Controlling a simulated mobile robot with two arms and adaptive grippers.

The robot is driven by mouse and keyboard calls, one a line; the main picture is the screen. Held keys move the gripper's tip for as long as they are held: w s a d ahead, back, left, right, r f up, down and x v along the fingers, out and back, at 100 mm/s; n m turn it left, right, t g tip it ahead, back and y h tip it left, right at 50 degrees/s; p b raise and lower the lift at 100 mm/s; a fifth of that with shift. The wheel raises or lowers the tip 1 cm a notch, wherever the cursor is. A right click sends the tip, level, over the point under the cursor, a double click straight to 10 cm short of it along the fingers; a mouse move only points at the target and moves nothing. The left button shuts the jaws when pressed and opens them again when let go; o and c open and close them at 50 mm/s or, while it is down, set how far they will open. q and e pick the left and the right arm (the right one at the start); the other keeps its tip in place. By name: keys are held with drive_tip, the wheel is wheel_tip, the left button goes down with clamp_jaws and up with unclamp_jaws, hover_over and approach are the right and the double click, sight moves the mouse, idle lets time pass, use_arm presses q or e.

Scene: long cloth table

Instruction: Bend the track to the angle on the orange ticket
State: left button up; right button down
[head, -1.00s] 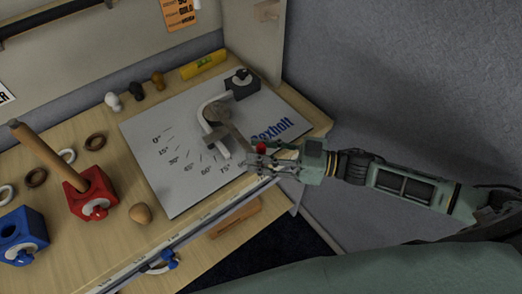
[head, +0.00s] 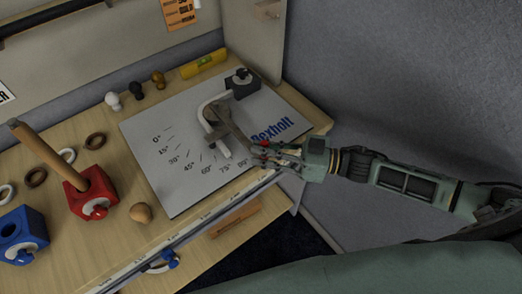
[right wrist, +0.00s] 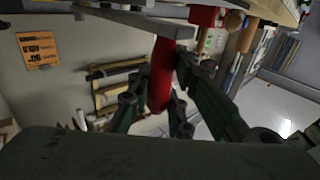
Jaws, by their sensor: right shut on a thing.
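The white track (head: 203,101) runs from a dark clamp block (head: 240,84) over the printed angle sheet (head: 165,187) and is bent; its free end points toward the higher angle marks. A grey metal bending lever (head: 235,130) sits around the bend. My right gripper (head: 265,152) is shut on the lever's red handle (right wrist: 161,75), at the sheet's right front edge. The fingers partly hide the handle in the head view. The orange ticket (head: 179,14) hangs on the back panel, cut off at the top; in the right wrist view (right wrist: 38,50) it is upside down and seems to read 90. My left gripper is out of view.
A red block (head: 88,204) with a wooden handle, a blue block (head: 20,235), rings and a wooden egg (head: 140,213) stand to the left. Small knobs (head: 136,90) and a yellow level (head: 203,64) lie at the back. A side panel (head: 255,30) rises at back right.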

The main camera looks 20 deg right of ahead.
drive_tip(key=shift+w+d, duration=0.1)
drive_tip(key=shift+d, duration=0.2)
drive_tip(key=c, duration=1.6)
unclamp_jaws()
drive_tip(key=shift+d, duration=0.1)
drive_tip(key=v, duration=1.2)
